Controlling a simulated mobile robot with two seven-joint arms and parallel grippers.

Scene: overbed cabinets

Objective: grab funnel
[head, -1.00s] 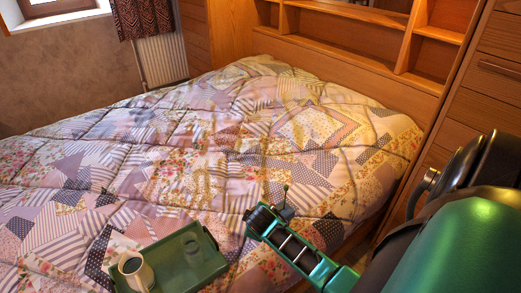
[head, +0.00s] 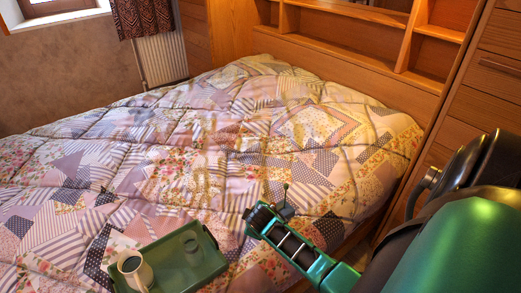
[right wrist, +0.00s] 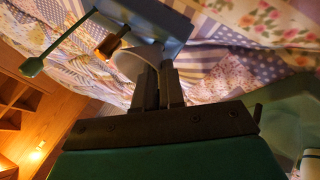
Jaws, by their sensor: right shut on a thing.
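A pale cone-shaped funnel (right wrist: 132,64) shows in the right wrist view at the fingertips of my right gripper (right wrist: 157,75). The gripper is shut on it, and the fingers cover part of the cone. Just beyond it in that view are a brown piece (right wrist: 112,40), a blue-grey block (right wrist: 150,22) and a thin green rod with a paddle-like end (right wrist: 33,67); I cannot tell how these join. In the head view my right gripper (head: 262,216) is over the near right part of the bed, and the funnel is not clear there. My left gripper is not in view.
A green tray (head: 209,268) lies on the patchwork quilt (head: 190,165), left of my right gripper. A wooden headboard with shelves (head: 350,60) stands behind the bed. The middle of the quilt is clear.

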